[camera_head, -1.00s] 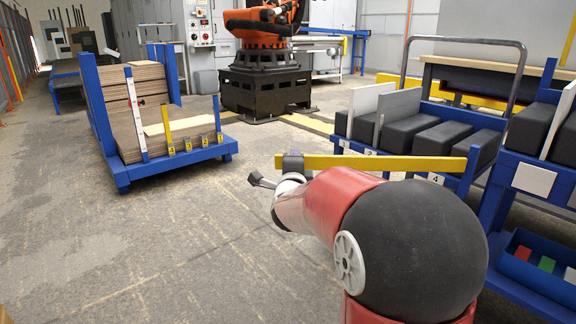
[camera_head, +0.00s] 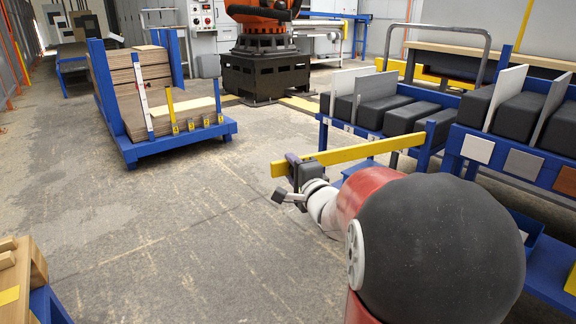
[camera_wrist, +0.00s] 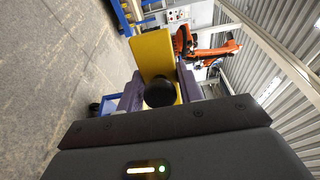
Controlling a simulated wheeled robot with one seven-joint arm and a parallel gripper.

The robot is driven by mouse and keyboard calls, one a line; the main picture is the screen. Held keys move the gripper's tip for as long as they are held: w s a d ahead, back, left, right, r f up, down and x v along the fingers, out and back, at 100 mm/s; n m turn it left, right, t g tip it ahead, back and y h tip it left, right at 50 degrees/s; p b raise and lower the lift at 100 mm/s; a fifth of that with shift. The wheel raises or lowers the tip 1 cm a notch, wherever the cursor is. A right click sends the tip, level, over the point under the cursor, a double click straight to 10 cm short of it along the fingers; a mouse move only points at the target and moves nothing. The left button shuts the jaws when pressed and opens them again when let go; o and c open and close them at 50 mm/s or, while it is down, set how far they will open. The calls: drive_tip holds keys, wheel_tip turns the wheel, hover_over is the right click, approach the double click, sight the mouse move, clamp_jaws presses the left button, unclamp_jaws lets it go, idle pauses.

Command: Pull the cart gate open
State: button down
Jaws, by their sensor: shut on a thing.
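The cart gate is a yellow bar (camera_head: 365,149) at the right of the head view. Its right end meets a blue post of the blue cart (camera_head: 345,127), and its left end stands out from the cart's front at an angle. My gripper (camera_head: 297,172) is shut on the bar near its left, free end. In the wrist view the yellow bar (camera_wrist: 155,52) runs between the jaws (camera_wrist: 160,88), with a black round knob (camera_wrist: 158,94) in front of it. My arm hides part of the cart's lower front.
A blue trolley (camera_head: 180,146) with stacked boards stands at the left. A blue rack (camera_head: 480,165) with dark blocks and upright panels stands at the right. Wooden pieces (camera_head: 15,280) lie at the lower left corner. The grey floor between is clear.

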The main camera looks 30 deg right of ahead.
drive_tip(key=shift+s, duration=0.1)
drive_tip(key=c, duration=1.1)
unclamp_jaws()
drive_tip(key=s+p, duration=0.1)
drive_tip(key=s, duration=0.6)
drive_tip(key=shift+s, duration=0.4)
drive_tip(key=shift+a, duration=0.1)
